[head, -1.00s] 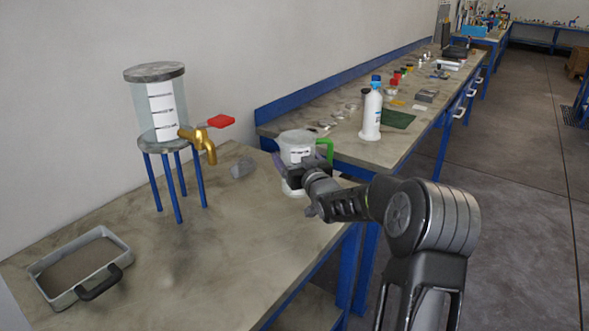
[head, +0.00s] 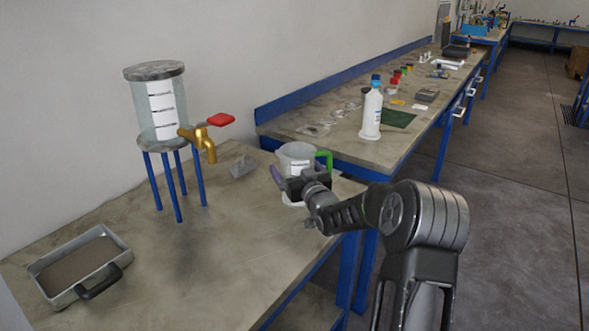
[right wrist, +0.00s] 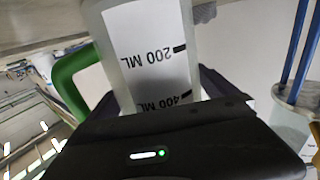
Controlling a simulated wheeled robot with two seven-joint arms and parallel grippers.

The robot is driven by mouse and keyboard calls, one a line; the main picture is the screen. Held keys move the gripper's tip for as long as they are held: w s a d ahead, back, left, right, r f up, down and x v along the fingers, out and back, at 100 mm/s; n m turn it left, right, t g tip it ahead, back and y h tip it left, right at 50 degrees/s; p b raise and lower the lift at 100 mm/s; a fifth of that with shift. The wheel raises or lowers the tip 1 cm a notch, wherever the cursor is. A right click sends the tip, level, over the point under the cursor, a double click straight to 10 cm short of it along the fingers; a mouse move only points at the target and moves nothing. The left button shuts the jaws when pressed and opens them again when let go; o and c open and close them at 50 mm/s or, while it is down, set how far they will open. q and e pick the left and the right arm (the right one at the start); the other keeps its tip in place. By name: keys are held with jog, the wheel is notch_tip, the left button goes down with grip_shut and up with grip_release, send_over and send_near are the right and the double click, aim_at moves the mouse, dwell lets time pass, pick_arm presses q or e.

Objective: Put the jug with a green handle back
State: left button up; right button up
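The jug with a green handle (head: 299,153) is a pale, cloudy vessel with white scale labels, upright near the far right end of the near table. Its green handle points right. My right gripper (head: 303,184) has its fingers around the jug's body, on both sides, and appears shut on it. Its dark body hides part of the jug. A pale base shows below the gripper; I cannot tell whether it touches the table. In the right wrist view, the jug (right wrist: 150,45) stands between the dark fingers, with the handle at left. My left gripper is not in view.
A clear tank (head: 158,108) with a brass tap (head: 205,143) and red lever stands on blue legs. A grey tray (head: 82,262) lies at the front left, and a small grey piece (head: 242,167) behind. A white bottle (head: 372,112) stands on the far bench. The table's middle is clear.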

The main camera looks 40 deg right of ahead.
jog(key=b+v, duration=0.1)
jog(key=v, duration=1.1)
jog(key=shift+r, duration=0.2)
dwell(0.8)
